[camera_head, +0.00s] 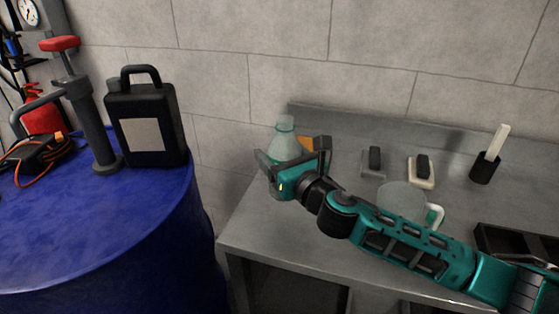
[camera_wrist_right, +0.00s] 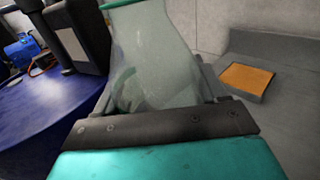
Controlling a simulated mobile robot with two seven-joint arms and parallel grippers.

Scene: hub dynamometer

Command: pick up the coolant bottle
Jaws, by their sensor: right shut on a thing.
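A translucent pale-green bottle (camera_head: 283,141), which I take as the coolant bottle, stands upright at the left end of the grey metal bench (camera_head: 262,232). My right gripper (camera_head: 293,158) reaches it from the front right. Its two fingers lie on either side of the bottle's body and are shut on it. In the right wrist view the bottle (camera_wrist_right: 150,55) fills the space between the fingers, with a green band at its top. The gripper hides the bottle's lower part, so I cannot tell whether its base touches the bench. My left gripper is not in view.
An orange pad (camera_wrist_right: 246,79) lies on the bench beside the bottle. A clear mug (camera_head: 402,200), small switch-like items (camera_head: 421,170) and a black holder (camera_head: 484,168) stand further right. A blue drum (camera_head: 110,235) at left carries a black jug (camera_head: 147,125) and a pump.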

